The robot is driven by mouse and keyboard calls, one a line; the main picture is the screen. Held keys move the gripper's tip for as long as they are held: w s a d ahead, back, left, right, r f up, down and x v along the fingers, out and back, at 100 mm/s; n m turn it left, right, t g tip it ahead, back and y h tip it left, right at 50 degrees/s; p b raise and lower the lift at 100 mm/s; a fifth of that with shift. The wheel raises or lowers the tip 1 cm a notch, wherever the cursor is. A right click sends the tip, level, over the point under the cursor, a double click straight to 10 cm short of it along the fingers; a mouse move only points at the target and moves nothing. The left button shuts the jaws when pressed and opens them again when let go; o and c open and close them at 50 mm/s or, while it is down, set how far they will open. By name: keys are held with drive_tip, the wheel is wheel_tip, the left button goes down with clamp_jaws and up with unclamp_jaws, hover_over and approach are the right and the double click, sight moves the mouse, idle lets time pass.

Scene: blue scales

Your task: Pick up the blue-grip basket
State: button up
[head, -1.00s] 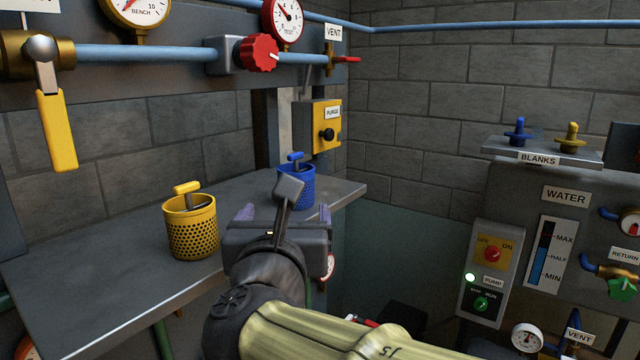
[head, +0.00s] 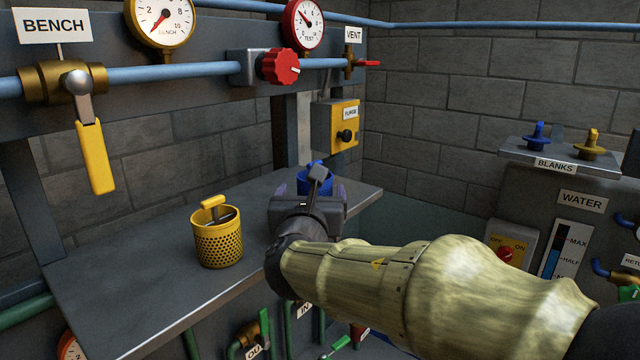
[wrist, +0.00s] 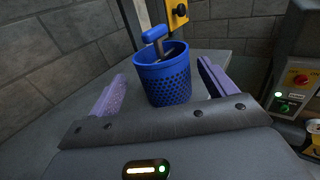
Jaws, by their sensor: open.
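The blue-grip basket is a blue perforated cup with a blue T-shaped grip. In the wrist view the basket (wrist: 165,78) stands upright on the grey bench, ahead of my gripper (wrist: 160,92) and between the lines of its two purple fingers. The fingers are apart with nothing held. I cannot tell whether the basket is fully between the fingertips. In the head view the basket (head: 314,178) is mostly hidden behind my gripper (head: 307,195); only its upper part shows.
A yellow perforated basket (head: 218,238) with a yellow grip stands on the bench (head: 130,265) to the left. A yellow purge box (head: 338,125) is mounted behind the blue basket. Pipes with a red valve knob (head: 278,67) run above. The bench ends to the right.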

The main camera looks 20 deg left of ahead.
drive_tip(key=shift+s, duration=0.1)
drive_tip(key=shift+w+r+p, duration=0.25)
drive_tip(key=shift+w+p, duration=0.2)
drive_tip(key=p+x, duration=0.1)
drive_tip(key=x, duration=0.1)
drive_tip(key=p+x, duration=0.1)
drive_tip(key=p, duration=0.1)
drive_tip(key=shift+w+d+r, duration=0.15)
drive_tip(key=shift+w, duration=0.65)
drive_tip(key=shift+f, duration=0.2)
drive_tip(key=shift+s, duration=0.15)
drive_tip(key=shift+c, duration=0.3)
drive_tip(key=c, duration=1)
